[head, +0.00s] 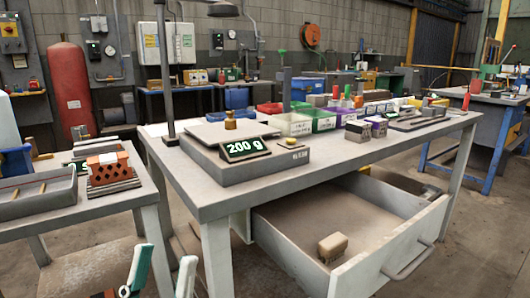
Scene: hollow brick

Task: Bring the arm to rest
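My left gripper (166,255) shows at the bottom edge, left of the middle. Its two fingertips point up and stand apart with nothing between them, so it is open and empty. It is in front of the gap between the left table and the large workbench, apart from both. The orange hollow brick (108,168), with holes in its face, rests on a dark ribbed stand on the left table (95,209). My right gripper is not in view.
A grey tray (38,191) lies on the left table.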

